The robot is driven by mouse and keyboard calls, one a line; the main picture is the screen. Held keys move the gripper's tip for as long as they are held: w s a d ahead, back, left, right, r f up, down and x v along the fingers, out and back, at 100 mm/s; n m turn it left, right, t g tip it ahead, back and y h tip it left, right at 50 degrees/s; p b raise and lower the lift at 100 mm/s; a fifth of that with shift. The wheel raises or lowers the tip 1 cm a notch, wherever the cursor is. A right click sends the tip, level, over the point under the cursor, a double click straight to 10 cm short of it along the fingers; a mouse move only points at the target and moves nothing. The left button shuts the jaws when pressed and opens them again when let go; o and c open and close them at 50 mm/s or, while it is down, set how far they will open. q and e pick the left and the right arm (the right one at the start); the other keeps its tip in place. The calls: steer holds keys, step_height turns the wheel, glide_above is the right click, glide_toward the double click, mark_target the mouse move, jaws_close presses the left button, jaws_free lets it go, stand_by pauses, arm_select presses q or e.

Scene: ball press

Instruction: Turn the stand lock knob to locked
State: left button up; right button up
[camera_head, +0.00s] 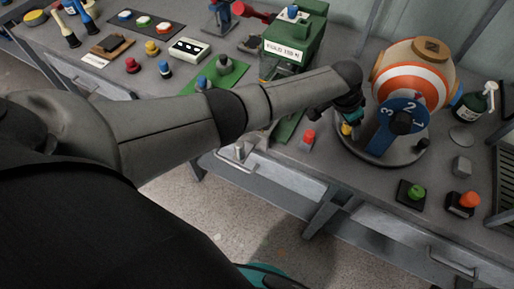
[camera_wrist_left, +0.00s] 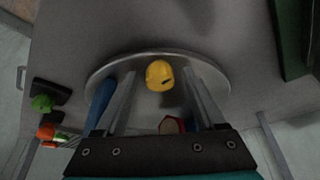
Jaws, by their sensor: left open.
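The yellow stand lock knob (camera_head: 346,128) sits on the round grey base (camera_head: 375,155) of the stand with the orange-and-white striped ball (camera_head: 410,75). In the left wrist view the knob (camera_wrist_left: 159,75) has a dark mark on its lower right side. My left gripper (camera_head: 352,112) is at the base, by the knob and partly hiding it in the head view. In the wrist view its two fingers are apart, with the knob between their tips and a visible gap on each side. My right gripper is not seen.
A blue numbered arm (camera_head: 390,125) stands on the base just right of my left gripper. A red button (camera_head: 308,139) is on the left, and green (camera_head: 416,192) and orange (camera_head: 468,201) buttons are in front at right. A green press (camera_head: 295,40) stands behind my forearm.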

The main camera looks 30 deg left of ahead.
arm_select(q)
steer(key=shift+n, duration=0.7)
steer(key=shift+d+n+t+y+b, duration=0.1)
steer(key=shift+n+t+y+b, duration=0.25)
steer(key=shift+n, duration=0.25)
steer(key=n+y+b, duration=0.1)
steer(key=n, duration=0.1)
steer(key=shift+f+n+b, duration=0.1)
steer(key=shift+n+b, duration=0.2)
steer(key=shift+b, duration=0.1)
steer(key=p+v, duration=0.6)
steer(key=v, duration=1)
steer(key=s+f+h, duration=0.2)
steer(key=s+f, duration=0.4)
steer(key=s, duration=0.4)
steer(key=s+a+f+y+b, duration=0.1)
steer(key=s+a+f+y, duration=0.1)
steer(key=s+a+f, duration=0.9)
steer(key=shift+s+a+f+n+g+b, duration=0.3)
steer(key=shift+s+f+g, duration=0.25)
steer(key=shift+f, duration=0.55)
